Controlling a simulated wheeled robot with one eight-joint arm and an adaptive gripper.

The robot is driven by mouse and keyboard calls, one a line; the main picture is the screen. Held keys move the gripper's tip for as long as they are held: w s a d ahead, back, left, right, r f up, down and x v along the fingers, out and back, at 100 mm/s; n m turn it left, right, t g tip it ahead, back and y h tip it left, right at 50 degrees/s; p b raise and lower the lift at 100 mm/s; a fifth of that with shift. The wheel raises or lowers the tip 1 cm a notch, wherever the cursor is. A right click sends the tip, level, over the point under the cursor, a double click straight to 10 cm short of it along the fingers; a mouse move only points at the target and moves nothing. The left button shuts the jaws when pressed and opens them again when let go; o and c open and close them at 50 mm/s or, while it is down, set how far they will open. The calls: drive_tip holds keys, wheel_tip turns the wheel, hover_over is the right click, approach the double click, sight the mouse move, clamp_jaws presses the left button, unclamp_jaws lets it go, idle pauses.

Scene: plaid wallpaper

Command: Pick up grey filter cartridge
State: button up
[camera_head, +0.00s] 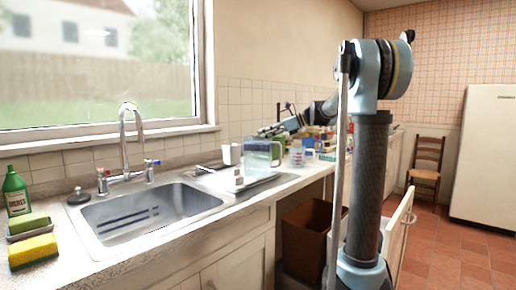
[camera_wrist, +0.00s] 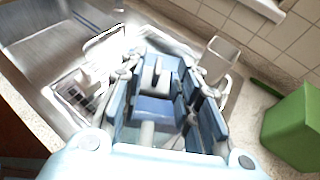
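A clear jug with a blue-green tint (camera_head: 262,157) stands on the draining area right of the sink. My gripper (camera_head: 272,130) is just above it, pointing left. In the wrist view the gripper (camera_wrist: 158,100) has its fingers spread on either side of a blue, box-like part. A pale grey upright piece (camera_wrist: 158,76) shows between the fingers, apparently in or behind that blue part. I cannot tell for sure that it is the grey filter cartridge. Whether a finger touches it is unclear.
A green box (camera_wrist: 294,130) is at the wrist view's right. The sink (camera_head: 150,212) and tap (camera_head: 124,135) lie left; clutter stands on the counter beyond.

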drive_tip(key=shift+w+a+f, duration=0.1)
drive_tip(key=shift+a+f, duration=0.15)
drive_tip(key=shift+a, duration=0.25)
drive_tip(key=shift+c, duration=0.6)
clamp_jaws()
drive_tip(key=shift+r, duration=0.1)
